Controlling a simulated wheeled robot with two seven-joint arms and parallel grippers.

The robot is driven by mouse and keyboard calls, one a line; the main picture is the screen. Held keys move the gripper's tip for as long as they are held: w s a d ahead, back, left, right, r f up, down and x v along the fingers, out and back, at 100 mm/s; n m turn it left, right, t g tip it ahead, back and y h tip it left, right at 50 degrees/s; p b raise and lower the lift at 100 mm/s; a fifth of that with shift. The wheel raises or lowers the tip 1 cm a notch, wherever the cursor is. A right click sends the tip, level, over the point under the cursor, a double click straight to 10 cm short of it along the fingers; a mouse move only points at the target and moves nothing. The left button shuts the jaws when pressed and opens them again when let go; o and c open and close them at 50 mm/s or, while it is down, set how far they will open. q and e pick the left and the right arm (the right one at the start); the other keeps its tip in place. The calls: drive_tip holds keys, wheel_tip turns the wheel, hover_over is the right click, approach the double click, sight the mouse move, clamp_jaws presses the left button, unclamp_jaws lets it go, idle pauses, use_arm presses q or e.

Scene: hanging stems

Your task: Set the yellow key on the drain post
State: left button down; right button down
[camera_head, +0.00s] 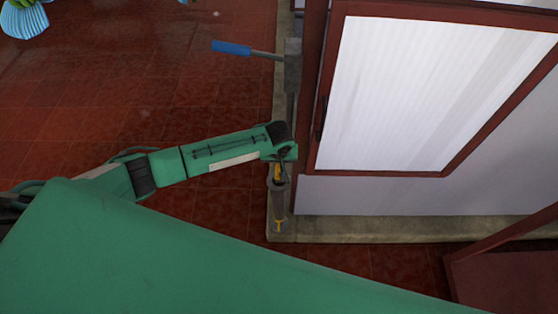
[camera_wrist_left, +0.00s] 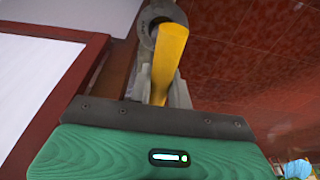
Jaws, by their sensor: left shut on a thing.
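My left gripper (camera_head: 279,172) is at the end of the green arm and is shut on the yellow key (camera_wrist_left: 170,55). In the wrist view, the key stands out between the grey fingers (camera_wrist_left: 162,95). Its far end overlaps a round grey collar (camera_wrist_left: 146,18), which looks like the top of the drain post. I cannot tell whether the key touches it. In the head view, the grey drain post (camera_head: 279,208) is just below the gripper, with yellow near its foot. Only a little of the key (camera_head: 277,170) shows there. My right gripper is not in view.
A white-panelled door (camera_head: 395,95) in a dark red frame is close on the right. A blue-handled lever (camera_head: 231,48) sticks out left from a grey post behind the gripper. A stone kerb (camera_head: 400,228) runs along the wall. The red tiled floor (camera_head: 110,70) at left is mostly clear.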

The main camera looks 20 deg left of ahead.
use_arm(q)
drive_tip(key=shift+f, duration=0.75)
idle(0.3)
drive_tip(key=shift+f+b, duration=0.5)
drive_tip(key=shift+f, duration=0.4)
drive_tip(key=shift+f, duration=0.5)
idle(0.7)
drive_tip(key=shift+f+p, duration=0.15)
drive_tip(key=shift+p, duration=0.2)
idle(0.4)
drive_tip(key=c, duration=0.8)
unclamp_jaws()
drive_tip(key=shift+c, duration=0.2)
